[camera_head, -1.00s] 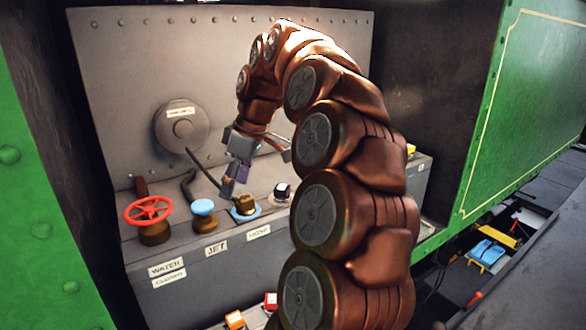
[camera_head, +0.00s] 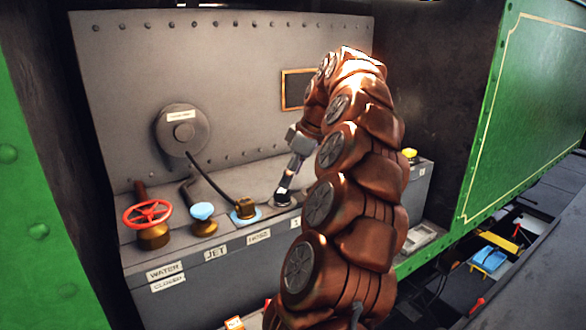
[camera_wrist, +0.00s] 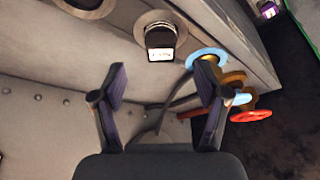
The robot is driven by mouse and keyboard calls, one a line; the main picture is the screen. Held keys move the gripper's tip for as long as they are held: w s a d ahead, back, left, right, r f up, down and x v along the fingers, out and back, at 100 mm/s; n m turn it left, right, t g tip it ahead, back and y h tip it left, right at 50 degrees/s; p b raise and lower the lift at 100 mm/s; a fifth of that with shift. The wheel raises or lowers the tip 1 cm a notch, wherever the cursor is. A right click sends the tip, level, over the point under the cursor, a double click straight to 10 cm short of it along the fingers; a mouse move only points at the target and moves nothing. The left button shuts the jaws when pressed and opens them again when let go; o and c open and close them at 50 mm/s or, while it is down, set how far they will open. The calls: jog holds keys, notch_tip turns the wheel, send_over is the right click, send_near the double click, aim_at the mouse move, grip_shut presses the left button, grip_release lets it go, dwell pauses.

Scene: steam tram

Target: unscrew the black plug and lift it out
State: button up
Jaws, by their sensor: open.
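The black plug (camera_head: 282,198) sits in a pale ring on the grey ledge, right of the hose fitting, partly behind my gripper. In the wrist view the plug (camera_wrist: 160,40) shows a white label on its side, with the round grey ring around its base. My gripper (camera_head: 289,183) is just above the plug in the head view. In the wrist view its fingers (camera_wrist: 161,88) are spread apart with nothing between them, and the plug lies beyond the fingertips. Contact with the plug cannot be told in the head view.
To the left on the ledge stand a brass fitting on a blue ring (camera_head: 245,211) with a black hose (camera_head: 214,178), a blue knob (camera_head: 203,211) and a red handwheel (camera_head: 148,212). A round disc (camera_head: 181,131) is on the back wall. A yellow knob (camera_head: 410,154) is at the right.

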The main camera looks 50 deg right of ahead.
aim_at(283, 190)
jog(key=shift+p+x, duration=0.9)
jog(key=shift+x, duration=2.1)
jog(key=shift+c, duration=0.4)
grip_shut()
jog(key=shift+w+r+n+y, duration=0.1)
jog(key=shift+n+y, duration=0.2)
jog(key=shift+n, duration=0.7)
jog(key=shift+n+g+y+p, duration=0.3)
jog(key=shift+n+g+p, duration=0.1)
jog(key=shift+n, duration=0.7)
